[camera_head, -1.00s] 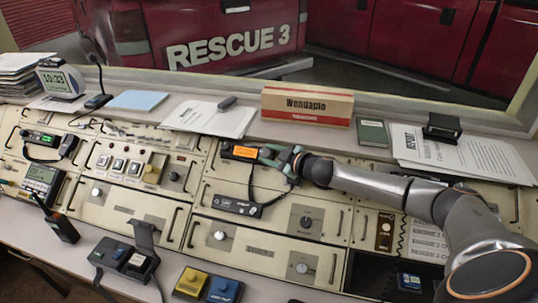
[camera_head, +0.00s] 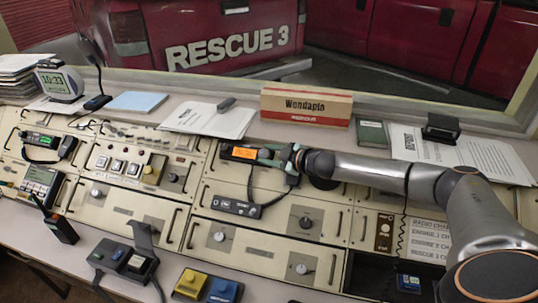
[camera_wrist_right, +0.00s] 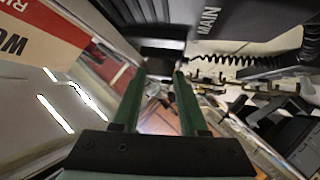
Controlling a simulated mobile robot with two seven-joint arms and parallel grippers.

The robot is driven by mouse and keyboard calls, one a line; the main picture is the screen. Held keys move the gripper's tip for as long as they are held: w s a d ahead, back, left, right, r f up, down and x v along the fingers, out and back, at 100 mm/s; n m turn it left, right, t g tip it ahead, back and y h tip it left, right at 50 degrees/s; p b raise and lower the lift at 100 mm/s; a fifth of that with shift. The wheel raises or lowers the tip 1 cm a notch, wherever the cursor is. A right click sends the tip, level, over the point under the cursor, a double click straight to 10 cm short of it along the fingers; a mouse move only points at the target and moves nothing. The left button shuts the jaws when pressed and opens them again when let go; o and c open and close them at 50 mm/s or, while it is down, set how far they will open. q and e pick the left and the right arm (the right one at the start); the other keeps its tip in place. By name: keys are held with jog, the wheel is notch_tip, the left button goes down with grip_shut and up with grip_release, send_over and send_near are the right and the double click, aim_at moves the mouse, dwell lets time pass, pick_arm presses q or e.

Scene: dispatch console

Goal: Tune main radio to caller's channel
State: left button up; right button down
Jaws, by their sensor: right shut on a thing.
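The main radio (camera_head: 243,153), a dark unit with a lit orange screen, sits on the upper console panel. In the right wrist view its black case (camera_wrist_right: 250,20) shows the word MAIN. My right gripper (camera_head: 287,157) is at the radio's right end. In the wrist view its green fingers (camera_wrist_right: 160,76) are shut on a dark knob (camera_wrist_right: 160,52) on the radio. The knob's markings are hidden, and the screen text is too small to read. A radio channel list (camera_head: 430,235) lies on the right panel, partly behind my arm. My left gripper is not in view.
A Wondapto box (camera_head: 306,106) stands on the ledge close behind the right gripper. A coiled cord (camera_head: 402,232) hangs beside the list. Another radio with a green screen (camera_head: 38,138) is at the far left.

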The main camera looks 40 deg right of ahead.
jog(key=shift+c, duration=2.2)
grip_release()
jog(key=b+v, duration=0.1)
jog(key=v, duration=0.1)
jog(key=b+v, duration=0.1)
jog(key=v, duration=0.4)
jog(key=shift+s+d+f+b, duration=0.1)
jog(key=shift+f+b, duration=0.25)
jog(key=shift+b, duration=0.05)
jog(key=b+v, duration=0.5)
jog(key=b, duration=0.2)
jog(key=shift+s+r+b, duration=0.15)
jog(key=shift+r+b, duration=0.15)
jog(key=shift+b, duration=0.1)
